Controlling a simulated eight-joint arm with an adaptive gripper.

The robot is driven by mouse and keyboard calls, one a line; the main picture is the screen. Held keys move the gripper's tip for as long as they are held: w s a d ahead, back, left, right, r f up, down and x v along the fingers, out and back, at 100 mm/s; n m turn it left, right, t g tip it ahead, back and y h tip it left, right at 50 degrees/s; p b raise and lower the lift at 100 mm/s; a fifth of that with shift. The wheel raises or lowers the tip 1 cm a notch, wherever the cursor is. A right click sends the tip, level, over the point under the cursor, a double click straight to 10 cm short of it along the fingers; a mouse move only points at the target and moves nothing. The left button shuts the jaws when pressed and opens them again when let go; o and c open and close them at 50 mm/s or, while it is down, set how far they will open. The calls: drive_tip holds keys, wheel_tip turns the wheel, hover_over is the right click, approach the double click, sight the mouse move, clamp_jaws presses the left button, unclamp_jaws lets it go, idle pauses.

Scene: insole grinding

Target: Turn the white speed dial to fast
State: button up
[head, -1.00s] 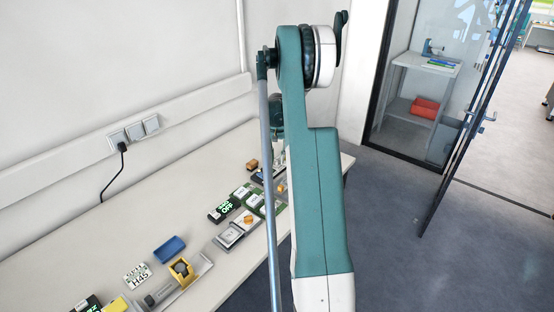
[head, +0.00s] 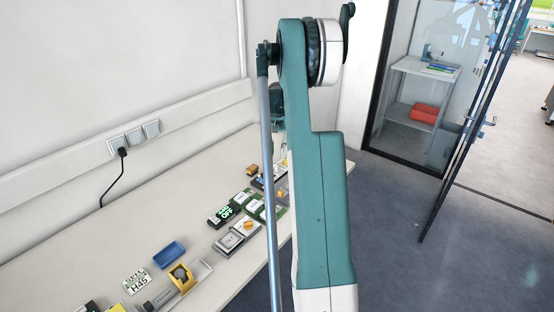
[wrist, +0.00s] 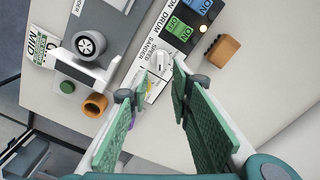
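The white speed dial (wrist: 160,61) is a small knob on a light panel lettered SPEED and DRUM SANDER, in the upper middle of the wrist view. The panel also carries a small coloured scale, partly hidden by a finger. My gripper (wrist: 161,72) is open, its green-padded fingers reaching up the wrist view. The dial shows in the gap between the fingertips, close to them. I cannot tell whether either finger touches it. In the head view my arm hides the gripper and the dial.
A green and black ON/OFF switch (wrist: 180,27) sits just beyond the dial. An orange-brown block (wrist: 222,51) stands right of it. A blue tray (head: 169,254) is farther along the table.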

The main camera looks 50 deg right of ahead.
drive_tip(key=shift+r, duration=2.4)
drive_tip(key=w+a+r+n+t+h, duration=0.1)
drive_tip(key=a+r, duration=0.5)
drive_tip(key=a, duration=0.4)
drive_tip(key=w+a+r+n, duration=0.1)
drive_tip(key=a+r+n, duration=0.1)
drive_tip(key=a+r, duration=0.5)
drive_tip(key=s+a+r+n+t, duration=0.1)
drive_tip(key=s+a+r, duration=0.15)
drive_tip(key=a, duration=0.85)
drive_tip(key=s+a+r+n+t, duration=0.1)
drive_tip(key=s+a+r+n, duration=0.15)
drive_tip(key=a, duration=0.85)
drive_tip(key=s+a+n+t, duration=0.1)
drive_tip(key=s+a, duration=0.3)
drive_tip(key=a, duration=0.4)
drive_tip(key=s+a+n+t, duration=0.1)
drive_tip(key=s+a, duration=0.4)
drive_tip(key=a, duration=0.3)
drive_tip(key=s+a+f+n+t+y, duration=0.1)
drive_tip(key=s+a+f+n+t, duration=0.1)
drive_tip(key=s+a, duration=1)
wheel_tip(320, 180, down, 3)
drive_tip(key=shift+s+r+n, duration=0.15)
drive_tip(key=shift+s+n, duration=0.05)
drive_tip(key=shift+n, duration=0.45)
